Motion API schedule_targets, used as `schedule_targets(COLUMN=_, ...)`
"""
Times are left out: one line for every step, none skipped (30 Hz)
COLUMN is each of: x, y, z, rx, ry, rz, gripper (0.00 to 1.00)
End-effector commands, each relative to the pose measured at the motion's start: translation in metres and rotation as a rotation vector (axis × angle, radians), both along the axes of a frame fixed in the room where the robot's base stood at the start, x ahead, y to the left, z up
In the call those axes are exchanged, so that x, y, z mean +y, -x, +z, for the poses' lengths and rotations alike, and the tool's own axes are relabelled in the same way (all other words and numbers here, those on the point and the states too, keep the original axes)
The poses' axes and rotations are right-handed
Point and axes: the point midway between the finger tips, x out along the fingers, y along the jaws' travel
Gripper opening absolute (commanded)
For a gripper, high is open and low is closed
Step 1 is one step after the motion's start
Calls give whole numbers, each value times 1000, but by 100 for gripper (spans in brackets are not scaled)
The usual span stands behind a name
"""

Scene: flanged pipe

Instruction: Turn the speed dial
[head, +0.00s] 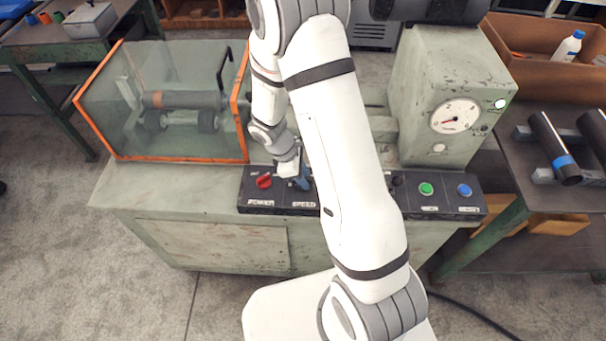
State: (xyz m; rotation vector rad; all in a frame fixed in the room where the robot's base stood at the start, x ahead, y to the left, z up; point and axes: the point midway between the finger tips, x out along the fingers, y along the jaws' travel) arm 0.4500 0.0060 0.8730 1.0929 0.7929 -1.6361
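The dark control panel (275,202) runs along the front of the green machine. The SPEED label (303,204) shows on it, to the right of the POWER label and the red power knob (264,181). The speed dial itself is hidden behind my gripper and arm. My gripper (303,184) points down at the panel just above the SPEED label, with a blue part showing at its end. I cannot tell whether it touches the dial or how far its fingers are apart.
A clear guard box with orange edges (165,158) stands left of my gripper. Right of my arm are a green button (426,188), a blue button (464,190) and a round gauge (455,116). My forearm covers the panel's middle.

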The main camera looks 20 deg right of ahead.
Motion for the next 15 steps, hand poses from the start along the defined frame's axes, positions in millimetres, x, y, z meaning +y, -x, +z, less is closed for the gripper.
schedule_targets(x=0, y=0, z=0, rx=0, ry=0, rz=0, gripper=25)
schedule_targets(x=0, y=0, z=0, rx=0, ry=0, rz=0, gripper=23)
schedule_targets(x=0, y=0, z=0, rx=0, ry=0, rz=0, gripper=20)
schedule_targets(x=0, y=0, z=0, rx=0, ry=0, rz=0, gripper=17)
schedule_targets(x=0, y=0, z=0, rx=0, ry=0, rz=0, gripper=15)
schedule_targets(x=0, y=0, z=0, rx=0, ry=0, rz=1, gripper=11)
schedule_targets(x=0, y=0, z=0, rx=0, ry=0, rz=0, gripper=9)
schedule_targets(x=0, y=0, z=0, rx=0, ry=0, rz=1, gripper=7)
schedule_targets(x=0, y=0, z=0, rx=0, ry=0, rz=1, gripper=3)
schedule_targets(x=0, y=0, z=0, rx=0, ry=0, rz=1, gripper=1)
schedule_targets(x=1, y=0, z=0, rx=0, ry=0, rz=1, gripper=0)
schedule_targets(x=1, y=0, z=0, rx=0, ry=0, rz=1, gripper=0)
schedule_targets(x=1, y=0, z=0, rx=0, ry=0, rz=1, gripper=0)
schedule_targets(x=1, y=0, z=0, rx=0, ry=0, rz=1, gripper=0)
schedule_targets(x=1, y=0, z=0, rx=0, ry=0, rz=1, gripper=0)
